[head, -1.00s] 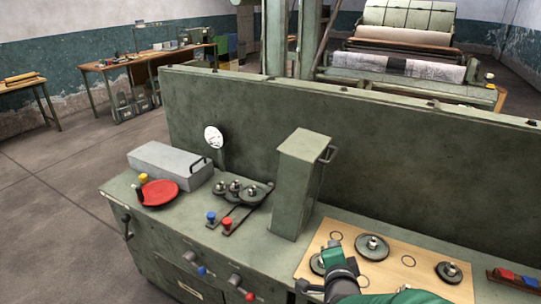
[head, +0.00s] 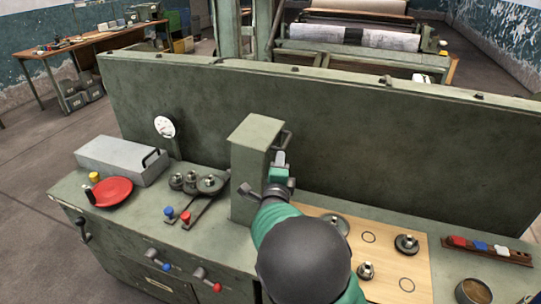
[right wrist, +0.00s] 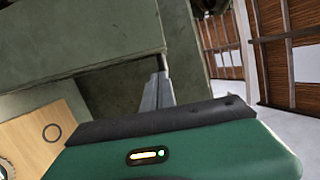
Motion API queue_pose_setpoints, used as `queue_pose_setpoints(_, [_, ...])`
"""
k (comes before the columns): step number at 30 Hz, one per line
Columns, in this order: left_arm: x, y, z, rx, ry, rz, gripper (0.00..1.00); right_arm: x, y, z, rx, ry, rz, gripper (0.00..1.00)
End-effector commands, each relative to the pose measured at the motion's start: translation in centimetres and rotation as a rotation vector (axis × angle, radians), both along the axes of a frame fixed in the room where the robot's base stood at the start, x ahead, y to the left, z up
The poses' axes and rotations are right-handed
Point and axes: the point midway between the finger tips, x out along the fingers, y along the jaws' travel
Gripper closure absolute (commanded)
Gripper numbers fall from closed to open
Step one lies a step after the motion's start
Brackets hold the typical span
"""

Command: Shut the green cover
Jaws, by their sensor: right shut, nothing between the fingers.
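The green cover (head: 250,185) is a tall box-shaped piece standing upright on the green bench, between the gears and the wooden board. Its dark handle (head: 285,138) is on its upper right side. My right gripper (head: 281,158) is shut and empty, at the cover's right side just below the handle. I cannot tell whether it touches the cover. In the right wrist view the shut fingers (right wrist: 158,88) point towards a green-grey surface that fills the upper left, and the handle cannot be made out. My left gripper is not in view.
Several gears (head: 190,182) and two levers with blue and red knobs sit left of the cover. A grey metal box (head: 115,160) and a red disc (head: 112,191) lie further left. The wooden board (head: 390,265) with gears is at right. A tall green panel (head: 400,140) stands behind.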

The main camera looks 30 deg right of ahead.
Motion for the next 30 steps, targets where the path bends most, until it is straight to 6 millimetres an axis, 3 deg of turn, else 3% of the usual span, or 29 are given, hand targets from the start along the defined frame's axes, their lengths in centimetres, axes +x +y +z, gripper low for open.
queue_pose_setpoints(7, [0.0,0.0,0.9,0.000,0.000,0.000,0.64,1.8,2.1,0.5,-0.004,0.000,0.002,1.00])
queue_pose_setpoints(20, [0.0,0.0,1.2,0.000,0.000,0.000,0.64,2.0,2.0,0.6,-0.006,0.006,0.002,1.00])
queue_pose_setpoints(30, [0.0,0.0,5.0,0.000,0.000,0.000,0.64,5.2,4.9,3.4,-0.093,0.106,0.006,1.00])
